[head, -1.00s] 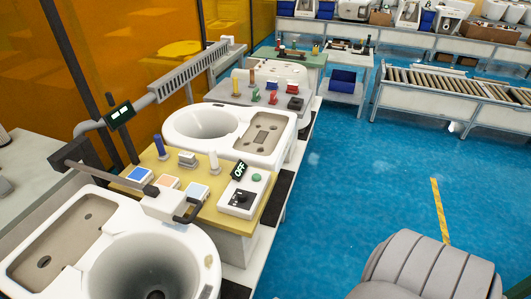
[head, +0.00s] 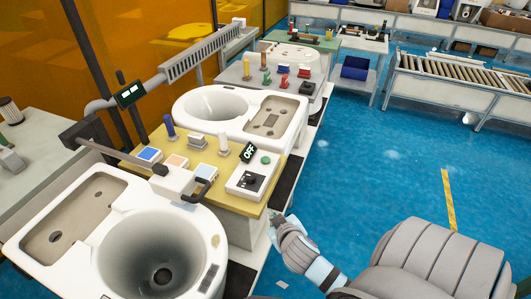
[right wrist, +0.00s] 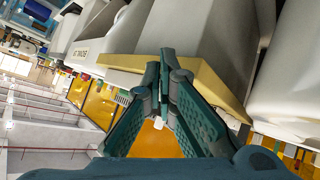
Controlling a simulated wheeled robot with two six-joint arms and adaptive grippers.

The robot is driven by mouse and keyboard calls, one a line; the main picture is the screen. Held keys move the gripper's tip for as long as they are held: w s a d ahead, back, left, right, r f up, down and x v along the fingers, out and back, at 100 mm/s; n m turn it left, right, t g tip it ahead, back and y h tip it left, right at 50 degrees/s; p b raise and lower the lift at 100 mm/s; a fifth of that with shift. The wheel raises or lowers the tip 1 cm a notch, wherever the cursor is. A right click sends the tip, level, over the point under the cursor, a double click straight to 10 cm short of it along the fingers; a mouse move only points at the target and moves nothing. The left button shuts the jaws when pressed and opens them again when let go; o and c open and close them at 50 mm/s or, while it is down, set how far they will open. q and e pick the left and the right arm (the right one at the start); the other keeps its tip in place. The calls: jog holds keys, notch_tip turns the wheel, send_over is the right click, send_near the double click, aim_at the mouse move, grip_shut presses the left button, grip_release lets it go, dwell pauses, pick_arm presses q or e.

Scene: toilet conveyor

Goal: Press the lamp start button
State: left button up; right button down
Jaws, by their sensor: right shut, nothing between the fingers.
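A yellow-topped control panel (head: 225,205) stands between two white toilets. No readable label tells which is the lamp start button. My right gripper (head: 273,217) is low, beyond the panel's right side, apart from the buttons. In the right wrist view its teal fingers (right wrist: 165,75) are shut and empty. My left gripper is out of view.
The near toilet (head: 160,255) and far toilet (head: 215,105) flank the panel. A grey bar with a block (head: 172,184) reaches over the panel's near edge. A second panel (head: 275,80) stands farther back. The blue floor at right is open.

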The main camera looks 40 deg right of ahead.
jog(key=w+d+r+n+t, duration=0.1)
jog(key=w+r+t, duration=0.35)
jog(key=r, duration=0.55)
jog(key=w+d+r+t, duration=0.1)
jog(key=w+r+t, duration=0.4)
jog(key=r, duration=0.5)
jog(key=w+a+r+n+t+y, duration=0.2)
jog(key=w+a+r+n+y, duration=0.3)
jog(key=w+r+n+y, duration=0.35)
jog(key=w+d+f+n+g+y, duration=0.25)
jog(key=d+f+n+g, duration=0.2)
jog(key=f+g, duration=0.4)
jog(key=s+d+f+m+g+h, duration=0.2)
jog(key=d+f+g+h, duration=0.1)
jog(key=d, duration=0.6)
jog(key=shift+s+d+f+h, duration=0.25)
jog(key=shift+d+f+h, duration=0.2)
jog(key=shift+h, duration=0.35)
jog(key=shift+w+a+f, duration=0.1)
